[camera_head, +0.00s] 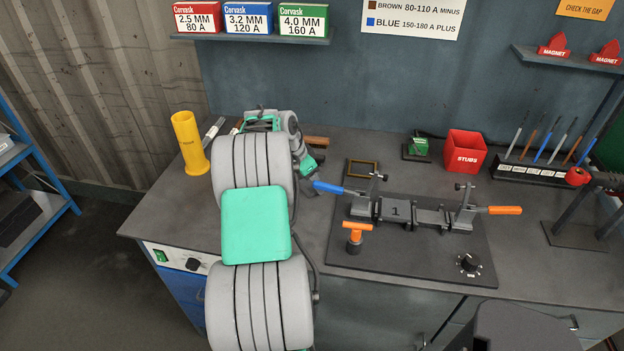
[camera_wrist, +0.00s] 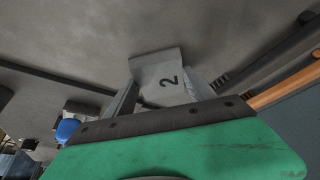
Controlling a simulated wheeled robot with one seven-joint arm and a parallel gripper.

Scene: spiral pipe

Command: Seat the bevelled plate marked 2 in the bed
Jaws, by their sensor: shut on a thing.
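The plate marked 2 (camera_wrist: 168,80) is a grey metal piece with a bevelled edge. In the head view my arm hides the plate and most of my gripper. The bed (camera_head: 462,228) stands on a dark board right of my arm. A plate marked 1 (camera_head: 397,212) sits in the bed's left part. A clamp with a blue handle (camera_head: 328,188) is at the left end and one with an orange handle (camera_head: 504,210) at the right end.
Behind are a red stubs bin (camera_head: 464,151) and a rod rack (camera_head: 540,171). A yellow tube (camera_head: 189,143) stands at the bench's left.

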